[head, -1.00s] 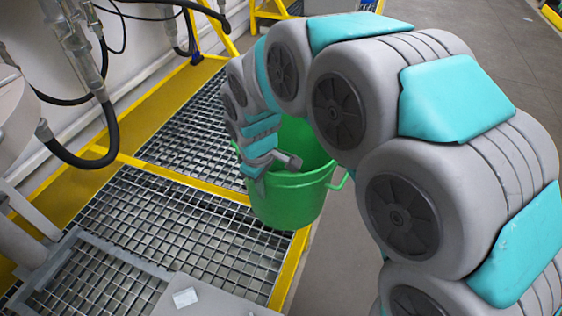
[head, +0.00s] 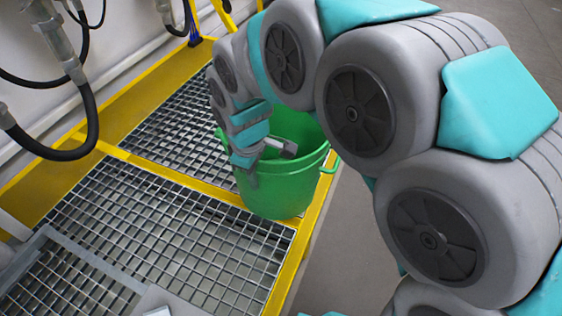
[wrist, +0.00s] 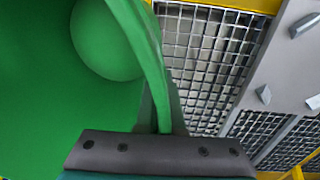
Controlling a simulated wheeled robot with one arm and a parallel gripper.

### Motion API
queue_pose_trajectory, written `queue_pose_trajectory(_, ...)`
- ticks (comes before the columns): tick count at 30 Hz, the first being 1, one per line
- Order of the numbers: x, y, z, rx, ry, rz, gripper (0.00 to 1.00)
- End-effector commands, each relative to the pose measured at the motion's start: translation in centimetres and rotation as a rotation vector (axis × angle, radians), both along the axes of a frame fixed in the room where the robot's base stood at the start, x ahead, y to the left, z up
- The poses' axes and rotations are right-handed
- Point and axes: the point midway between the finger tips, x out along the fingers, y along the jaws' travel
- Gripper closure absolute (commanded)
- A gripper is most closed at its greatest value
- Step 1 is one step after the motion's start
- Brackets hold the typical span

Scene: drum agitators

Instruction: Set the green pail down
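The green pail (head: 279,190) is upright in the head view, over the yellow-edged corner of the grating platform. Its right side with a small side handle overlaps the yellow edge beam. My gripper (head: 250,168) is at the pail's near-left rim, and my arm hides part of the pail's mouth. In the wrist view the pail's wall (wrist: 150,60) runs down between my gripper's fingers (wrist: 160,112), which are shut on it. I cannot tell whether the pail's base touches the grating.
The metal grating (head: 165,230) has free room left of and in front of the pail. A yellow beam (head: 312,240) borders it, with grey floor (head: 345,245) beyond. Black hoses (head: 85,125) hang at the left. A grey plate (wrist: 285,70) shows in the wrist view.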

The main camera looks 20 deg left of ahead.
Motion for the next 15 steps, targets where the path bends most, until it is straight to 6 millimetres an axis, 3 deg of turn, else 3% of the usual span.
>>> queue_pose_trajectory(2,0.0,0.0,-1.1,0.001,-0.001,0.000,1.00)
queue_pose_trajectory(7,1.1,0.4,-1.5,0.001,-0.001,0.000,1.00)
queue_pose_trajectory(15,6.3,2.1,-2.0,0.002,-0.001,-0.002,1.00)
